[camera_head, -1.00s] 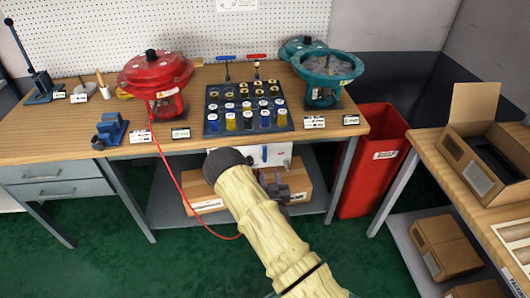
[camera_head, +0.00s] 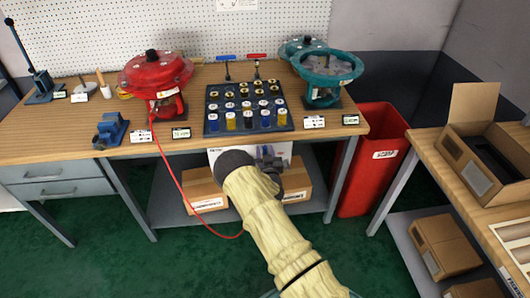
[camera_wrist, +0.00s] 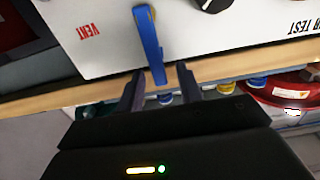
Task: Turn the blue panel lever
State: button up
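The blue panel lever (camera_wrist: 150,45) is on a white panel marked VENT and TEST, upside down in the wrist view. Its free end reaches between the two dark fingers of my gripper (camera_wrist: 159,74). The fingers are apart, with a gap visible on both sides of the lever; whether either touches it is not clear. In the head view the white panel (camera_head: 283,148) is below the front edge of the bench, and my gripper (camera_head: 270,163) is in front of it. My arm and gripper hide the lever there.
A black knob (camera_wrist: 212,4) is on the panel beside the lever. The wooden bench (camera_head: 55,148) carries a red actuator (camera_head: 155,70), a teal actuator (camera_head: 328,66) and a tray of parts (camera_head: 215,125). A red hose (camera_head: 172,175) hangs left of my arm; a red bin (camera_head: 372,155) stands right.

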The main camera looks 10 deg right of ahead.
grip_shut()
